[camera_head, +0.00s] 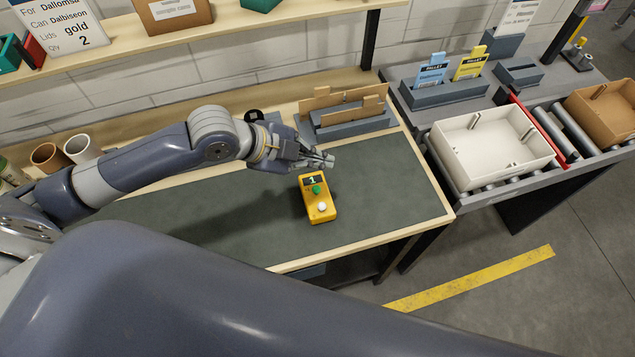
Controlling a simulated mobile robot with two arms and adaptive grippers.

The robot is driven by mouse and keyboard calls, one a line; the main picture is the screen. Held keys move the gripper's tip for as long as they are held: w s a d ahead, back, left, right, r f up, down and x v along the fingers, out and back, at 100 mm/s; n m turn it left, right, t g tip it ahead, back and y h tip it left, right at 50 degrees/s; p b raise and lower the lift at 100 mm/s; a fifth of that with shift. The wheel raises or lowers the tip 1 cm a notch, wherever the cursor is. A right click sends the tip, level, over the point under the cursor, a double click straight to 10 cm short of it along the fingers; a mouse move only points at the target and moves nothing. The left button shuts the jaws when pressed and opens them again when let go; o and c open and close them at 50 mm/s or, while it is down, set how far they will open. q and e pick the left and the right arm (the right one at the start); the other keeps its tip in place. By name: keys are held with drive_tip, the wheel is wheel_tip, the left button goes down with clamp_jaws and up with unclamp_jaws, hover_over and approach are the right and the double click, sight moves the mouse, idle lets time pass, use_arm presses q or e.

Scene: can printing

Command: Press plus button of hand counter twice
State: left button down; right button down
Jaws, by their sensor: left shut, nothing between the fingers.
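A yellow hand counter (321,208) lies on the dark green mat of the workbench, near the bench's right end. It has a small dark display at its far end, which seems to read 1. A green button (316,190) sits just below the display, and a white button (322,207) sits nearer to me. My left gripper (329,161) is shut and empty, beyond the counter's far end and slightly above it. Its fingertips look apart from the green button. My right gripper is not in view.
A grey holder with cardboard pieces (345,115) stands behind the gripper. Two cups (77,149) stand at the far left. A white crate (491,145) sits on a roller conveyor at right, near a brown box (603,110). The mat (390,190) right of the counter is clear.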

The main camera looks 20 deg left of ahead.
use_arm(q)
drive_tip(key=shift+s, duration=0.1)
drive_tip(key=b, duration=0.8)
hover_over(317, 192)
wheel_tip(317, 192, down, 8)
drive_tip(key=shift+r, duration=0.1)
drive_tip(key=shift+f, duration=0.5)
drive_tip(key=shift+f, duration=0.15)
idle(0.6)
drive_tip(key=shift+f, duration=0.3)
drive_tip(key=shift+f+b, duration=0.55)
drive_tip(key=shift+f, duration=0.25)
idle(0.8)
idle(0.3)
drive_tip(key=shift+r+p, duration=1.25)
